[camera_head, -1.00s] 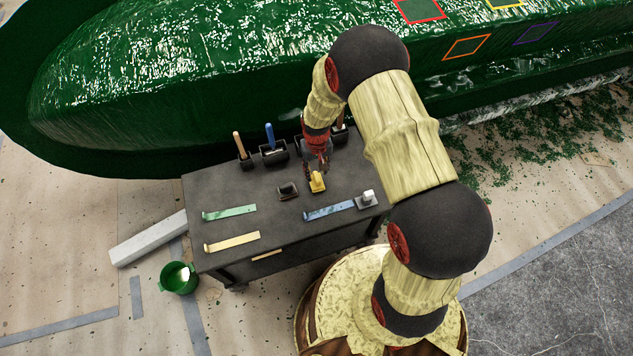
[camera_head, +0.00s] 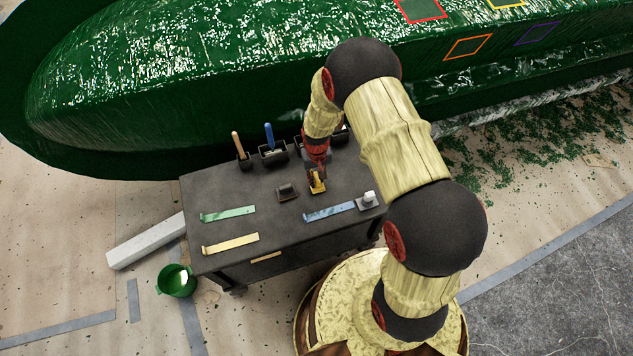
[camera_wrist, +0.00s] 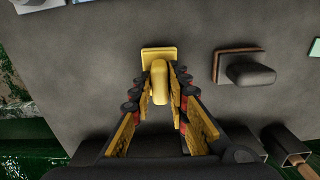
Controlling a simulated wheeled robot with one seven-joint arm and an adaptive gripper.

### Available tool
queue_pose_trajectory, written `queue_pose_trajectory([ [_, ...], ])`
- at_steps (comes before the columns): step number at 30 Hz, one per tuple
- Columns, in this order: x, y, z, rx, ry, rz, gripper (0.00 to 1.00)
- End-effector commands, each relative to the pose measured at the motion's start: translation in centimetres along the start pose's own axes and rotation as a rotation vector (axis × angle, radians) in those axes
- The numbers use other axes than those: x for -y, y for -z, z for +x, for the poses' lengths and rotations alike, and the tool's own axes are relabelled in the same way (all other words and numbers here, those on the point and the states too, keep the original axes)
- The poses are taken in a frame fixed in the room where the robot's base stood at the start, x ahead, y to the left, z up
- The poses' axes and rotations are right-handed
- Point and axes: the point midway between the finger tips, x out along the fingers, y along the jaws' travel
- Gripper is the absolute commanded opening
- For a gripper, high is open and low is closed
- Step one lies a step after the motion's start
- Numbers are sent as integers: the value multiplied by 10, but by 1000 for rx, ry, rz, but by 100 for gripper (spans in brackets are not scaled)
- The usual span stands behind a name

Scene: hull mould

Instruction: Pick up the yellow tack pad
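The yellow tack pad (camera_head: 318,186) lies on the dark cart top, below my gripper (camera_head: 316,174) in the head view. In the wrist view, the yellow tack pad (camera_wrist: 159,54) shows its flat base and a raised handle. My gripper (camera_wrist: 162,84) has its two fingers spread on either side of the handle. A narrow gap seems to show beside the handle, so the fingers look open around it. Whether either fingertip touches it I cannot tell.
A dark pad with a brown base (camera_wrist: 246,68) sits beside the yellow one. A grey-white pad (camera_head: 368,200), a blue strip (camera_head: 330,212), a green strip (camera_head: 228,214) and a yellow strip (camera_head: 231,244) lie on the cart (camera_head: 275,225). Handled tools stand in holders along the hull-side edge.

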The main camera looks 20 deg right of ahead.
Motion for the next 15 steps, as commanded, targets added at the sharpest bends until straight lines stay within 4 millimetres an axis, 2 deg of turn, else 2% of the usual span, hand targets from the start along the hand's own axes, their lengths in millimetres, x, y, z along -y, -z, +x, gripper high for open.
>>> queue_pose_trajectory([
  [7,0,0,0,0,0,0,1],
  [15,0,0,0,0,0,0,0],
])
